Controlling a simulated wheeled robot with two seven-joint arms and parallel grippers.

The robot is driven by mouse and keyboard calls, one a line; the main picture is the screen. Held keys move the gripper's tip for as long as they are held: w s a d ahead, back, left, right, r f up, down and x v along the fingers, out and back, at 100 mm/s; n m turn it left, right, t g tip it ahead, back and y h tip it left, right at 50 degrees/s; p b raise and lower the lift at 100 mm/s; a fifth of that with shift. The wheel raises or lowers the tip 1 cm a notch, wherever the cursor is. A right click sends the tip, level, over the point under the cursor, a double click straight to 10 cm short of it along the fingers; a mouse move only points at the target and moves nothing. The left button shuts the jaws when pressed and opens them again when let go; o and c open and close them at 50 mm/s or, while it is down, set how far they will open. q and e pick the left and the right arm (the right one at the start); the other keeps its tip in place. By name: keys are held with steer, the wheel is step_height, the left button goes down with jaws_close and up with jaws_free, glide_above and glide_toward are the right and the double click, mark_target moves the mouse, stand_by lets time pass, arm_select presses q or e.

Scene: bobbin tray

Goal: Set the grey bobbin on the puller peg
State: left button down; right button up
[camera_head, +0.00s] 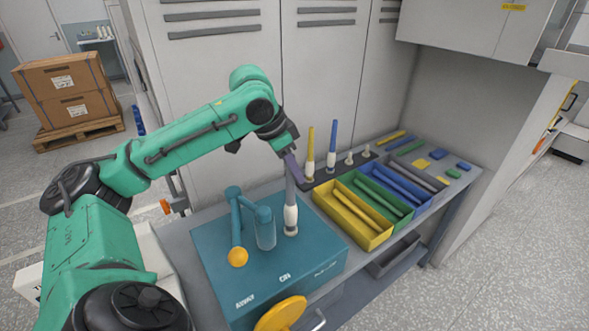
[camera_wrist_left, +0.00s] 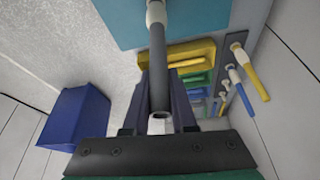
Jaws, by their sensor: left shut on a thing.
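The grey bobbin (camera_head: 290,194) has a dark grey shaft and a white lower part. It stands nearly upright over the teal puller box (camera_head: 215,268), right of the clear cylinder. My left gripper (camera_head: 295,172) is shut on its upper end. In the left wrist view the grey bobbin (camera_wrist_left: 160,75) runs out between the dark fingers (camera_wrist_left: 160,110), its white part at the top edge. The puller peg is hidden at the bobbin's foot; a small collar shows there. I cannot tell whether the bobbin is fully seated. My right gripper is out of view.
A dark rail (camera_head: 322,183) holds a yellow bobbin (camera_head: 310,148), a blue bobbin (camera_head: 333,140) and bare pegs. Yellow (camera_head: 355,228), green and blue trays stand to the right. A teal puller arm with an orange ball (camera_head: 237,257) is close left of the bobbin. Cabinets stand behind.

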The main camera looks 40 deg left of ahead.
arm_select(q)
steer(key=shift+f, duration=0.35)
steer(key=c, duration=1)
jaws_free()
steer(key=shift+r, duration=0.1)
steer(key=p+v, duration=0.4)
steer(key=v, duration=0.7)
